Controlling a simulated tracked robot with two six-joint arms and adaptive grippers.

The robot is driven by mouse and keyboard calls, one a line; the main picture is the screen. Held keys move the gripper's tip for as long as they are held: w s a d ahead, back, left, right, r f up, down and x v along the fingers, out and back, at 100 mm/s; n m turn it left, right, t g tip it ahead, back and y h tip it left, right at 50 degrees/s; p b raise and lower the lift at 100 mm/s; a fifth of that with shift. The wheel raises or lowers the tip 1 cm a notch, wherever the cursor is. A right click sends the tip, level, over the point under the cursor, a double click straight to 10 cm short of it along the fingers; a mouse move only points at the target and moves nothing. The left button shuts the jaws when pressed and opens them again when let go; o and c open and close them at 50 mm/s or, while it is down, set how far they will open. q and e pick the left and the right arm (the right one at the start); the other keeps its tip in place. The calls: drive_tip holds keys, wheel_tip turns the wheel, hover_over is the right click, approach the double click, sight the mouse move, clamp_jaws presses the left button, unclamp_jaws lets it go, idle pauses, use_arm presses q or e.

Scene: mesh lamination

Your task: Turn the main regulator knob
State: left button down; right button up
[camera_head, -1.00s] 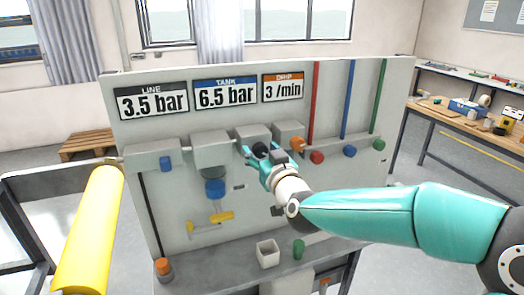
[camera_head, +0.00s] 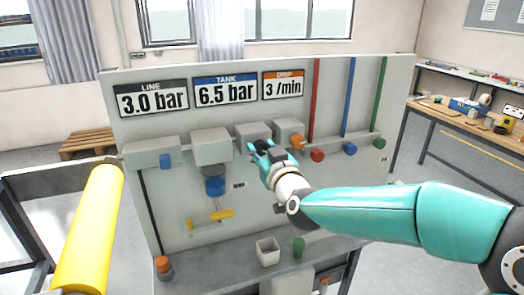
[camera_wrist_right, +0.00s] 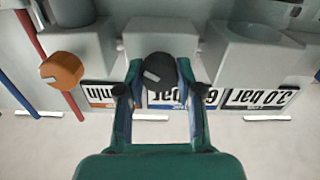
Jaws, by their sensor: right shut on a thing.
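The main regulator knob, a black round knob (camera_wrist_right: 158,68) with a pale pointer mark, sits on a grey box (camera_wrist_right: 160,38) on the panel. My right gripper (camera_head: 266,150) reaches it from the right and is shut on it. In the right wrist view its two teal fingers (camera_wrist_right: 159,88) stand on either side of the knob. In the head view the gripper hides most of the knob. The LINE display (camera_head: 153,99) reads 3.0 bar, the TANK display (camera_head: 225,90) 6.5 bar and the DRIP display (camera_head: 283,86) 3 /min. My left gripper is not in view.
An orange knob (camera_head: 297,142) is close to the right gripper. Red (camera_head: 317,155), blue (camera_head: 350,149) and green (camera_head: 379,143) knobs sit further right. A blue-banded bowl (camera_head: 215,187) and yellow handle (camera_head: 221,215) are left.

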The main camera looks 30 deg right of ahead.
drive_tip(key=o, duration=1.2)
drive_tip(key=shift+c, duration=0.2)
drive_tip(key=v, duration=1.2)
drive_tip(key=shift+f, duration=0.1)
